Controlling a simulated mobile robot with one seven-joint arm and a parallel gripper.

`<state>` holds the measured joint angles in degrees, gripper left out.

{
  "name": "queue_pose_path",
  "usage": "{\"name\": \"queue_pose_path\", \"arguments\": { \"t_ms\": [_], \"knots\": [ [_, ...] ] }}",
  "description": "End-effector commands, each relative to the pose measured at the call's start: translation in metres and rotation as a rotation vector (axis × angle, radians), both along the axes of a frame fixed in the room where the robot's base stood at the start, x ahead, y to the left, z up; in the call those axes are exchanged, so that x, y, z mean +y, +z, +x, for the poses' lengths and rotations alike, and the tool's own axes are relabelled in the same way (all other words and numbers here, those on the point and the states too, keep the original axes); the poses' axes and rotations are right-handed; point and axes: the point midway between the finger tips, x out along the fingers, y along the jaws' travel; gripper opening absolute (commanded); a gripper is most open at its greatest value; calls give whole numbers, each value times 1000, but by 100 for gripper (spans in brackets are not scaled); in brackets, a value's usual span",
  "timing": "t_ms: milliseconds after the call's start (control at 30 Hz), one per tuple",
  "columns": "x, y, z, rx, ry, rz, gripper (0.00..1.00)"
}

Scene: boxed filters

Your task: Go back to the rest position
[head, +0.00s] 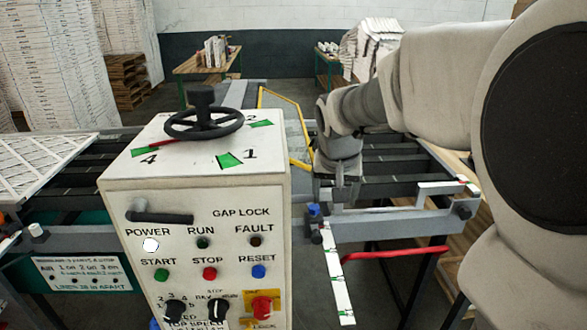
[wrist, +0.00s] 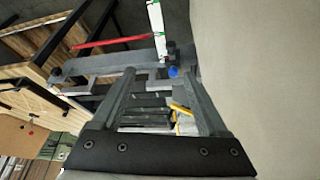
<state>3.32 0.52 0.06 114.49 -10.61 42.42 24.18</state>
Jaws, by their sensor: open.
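My gripper (head: 338,190) hangs to the right of the white control box (head: 225,262), in front of the dark roller frame. Its fingers are apart and nothing shows between them. In the wrist view my gripper (wrist: 165,82) is also open, with the machine's dark bars and a yellow rail visible beyond the fingers. In the head view a small blue knob (head: 313,209) is just below and left of the fingers. I cannot tell from the views whether the gripper touches the frame.
The control box carries a black handwheel (head: 204,122), a gap lock lever (head: 160,215) and several buttons. A red bar (head: 394,253) and a white marked strip (head: 338,278) stand out below my gripper. A pleated filter panel (head: 40,160) lies at left. Tables stand behind.

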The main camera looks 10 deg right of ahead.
Motion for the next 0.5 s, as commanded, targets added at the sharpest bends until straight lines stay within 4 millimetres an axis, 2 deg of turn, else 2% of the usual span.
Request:
{"name": "queue_pose_path", "arguments": {
  "t_ms": [133,233,367,500],
  "knots": [
    [1,3,-4,-2,5,0,77],
    [5,11,-19,-8,26,-1,77],
    [14,25,-55,-19,81,-3,77],
    [26,34,-101,-33,152,-4,77]
  ]
}}
